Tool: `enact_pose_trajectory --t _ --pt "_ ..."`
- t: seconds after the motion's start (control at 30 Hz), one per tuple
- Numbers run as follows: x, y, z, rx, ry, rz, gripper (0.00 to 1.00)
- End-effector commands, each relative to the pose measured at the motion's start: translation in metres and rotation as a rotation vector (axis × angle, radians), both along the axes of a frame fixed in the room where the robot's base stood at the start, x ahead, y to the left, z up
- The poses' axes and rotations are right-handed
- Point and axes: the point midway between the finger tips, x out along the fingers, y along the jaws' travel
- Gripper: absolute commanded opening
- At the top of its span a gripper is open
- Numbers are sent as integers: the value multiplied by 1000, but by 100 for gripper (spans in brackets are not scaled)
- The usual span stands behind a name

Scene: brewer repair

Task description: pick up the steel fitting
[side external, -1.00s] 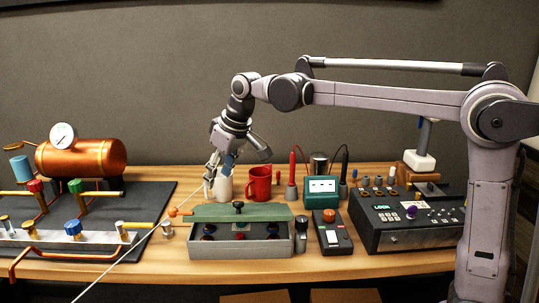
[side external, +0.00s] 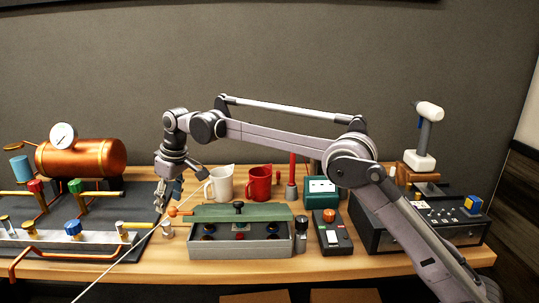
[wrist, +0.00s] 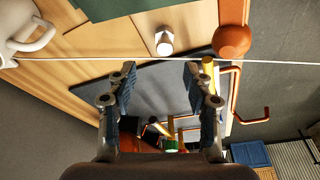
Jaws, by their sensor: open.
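The steel fitting (side external: 167,230) is a small, short silver cylinder. It stands on the wooden bench between the dark mat's right edge and the grey control box. In the wrist view the fitting (wrist: 165,42) shows a shiny faceted end and lies just beyond my fingertips, roughly centred between them. My gripper (side external: 160,205) points down, above and slightly left of the fitting. In the wrist view my gripper (wrist: 158,78) has its two fingers wide apart, with nothing between them. The fingers are apart from the fitting.
An orange ball-ended handle (side external: 173,211) stands close by the fitting, also in the wrist view (wrist: 232,40). The grey box (side external: 240,246) is to the right. The brewer's pipes and valves (side external: 73,229) are left. White (side external: 222,183) and red (side external: 259,184) mugs stand behind.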

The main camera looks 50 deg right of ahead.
Motion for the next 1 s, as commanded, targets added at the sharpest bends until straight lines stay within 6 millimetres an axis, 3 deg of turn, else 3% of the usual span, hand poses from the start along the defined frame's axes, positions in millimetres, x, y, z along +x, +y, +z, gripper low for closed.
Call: enact_pose_trajectory --t 0.33,0.6,0.97,1.0 --pt "6 5 -28 0 0 0 51" --pt "13 13 -63 0 -1 -2 51" --pt "15 14 -71 0 -1 -1 51" --pt "14 14 -71 0 -1 -1 40"
